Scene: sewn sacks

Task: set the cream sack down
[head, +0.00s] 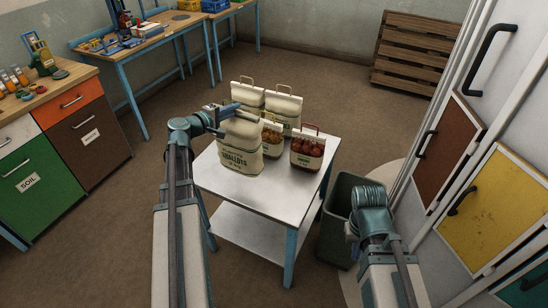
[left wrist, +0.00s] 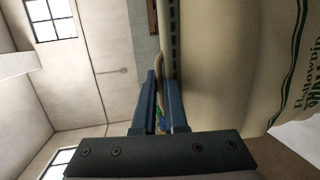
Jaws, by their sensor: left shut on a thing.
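The cream sack (head: 241,152), printed SHALLOTS, is upright at the left of the metal table (head: 262,205). My left gripper (head: 221,117) is at its top. In the left wrist view, the left gripper's fingers (left wrist: 160,103) are shut on the tan carrying handle (left wrist: 159,67), and the sack's side (left wrist: 225,65) fills the right. I cannot tell whether the sack's base touches the tabletop. My right gripper (head: 353,232) is at the lower right, away from the sacks; its fingers are too unclear to tell open from shut.
Two cream sacks (head: 248,93) (head: 284,107) stand at the table's back. A sack with yellow-brown contents (head: 271,139) and one with red contents (head: 307,151) stand close on the right. The front tabletop is clear. A dark bin (head: 337,238) stands right of the table.

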